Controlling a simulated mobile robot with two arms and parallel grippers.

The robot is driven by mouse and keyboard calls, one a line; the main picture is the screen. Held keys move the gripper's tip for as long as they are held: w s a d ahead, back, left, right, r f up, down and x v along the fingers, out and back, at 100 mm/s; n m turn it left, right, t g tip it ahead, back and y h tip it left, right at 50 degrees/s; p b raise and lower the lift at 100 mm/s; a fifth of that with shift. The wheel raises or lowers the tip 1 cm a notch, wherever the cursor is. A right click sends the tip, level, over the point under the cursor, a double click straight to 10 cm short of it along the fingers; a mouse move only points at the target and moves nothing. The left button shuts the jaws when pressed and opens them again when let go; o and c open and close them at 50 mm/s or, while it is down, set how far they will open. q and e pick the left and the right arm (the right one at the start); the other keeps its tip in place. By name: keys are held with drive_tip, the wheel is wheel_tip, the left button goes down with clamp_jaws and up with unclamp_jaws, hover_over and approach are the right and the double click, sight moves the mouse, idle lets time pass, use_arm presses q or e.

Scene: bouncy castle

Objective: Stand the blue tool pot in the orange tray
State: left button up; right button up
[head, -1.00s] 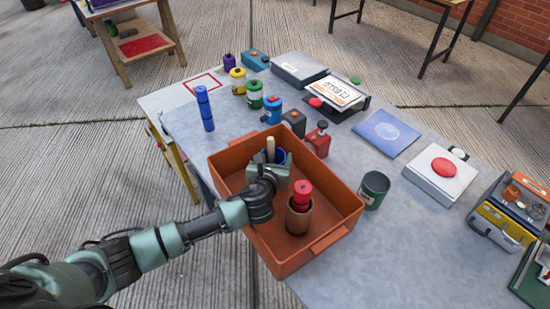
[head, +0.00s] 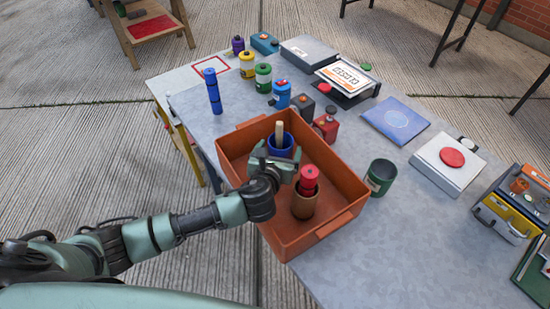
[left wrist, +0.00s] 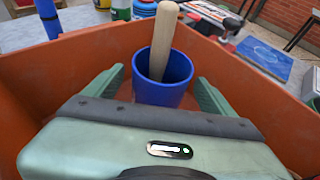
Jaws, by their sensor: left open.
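The blue tool pot (head: 281,146) stands upright inside the orange tray (head: 335,229), toward its far end, with a wooden handle (head: 279,133) sticking up out of it. In the left wrist view the blue pot (left wrist: 162,88) sits between the spread green fingers, with the tray wall (left wrist: 255,85) behind it. My left gripper (head: 276,163) is inside the tray at the near side of the pot. Its fingers are open and look apart from the pot. The pot's base is partly hidden by the gripper. My right gripper is not in view.
A brown pot (head: 305,203) with a red cylinder in it stands in the tray near my gripper. A green pot (head: 380,177) stands just right of the tray. A blue stacked cylinder (head: 212,92) and several coloured canisters stand beyond it.

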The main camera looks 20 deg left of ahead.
use_arm(q)
drive_tip(key=v, duration=0.7)
idle(0.4)
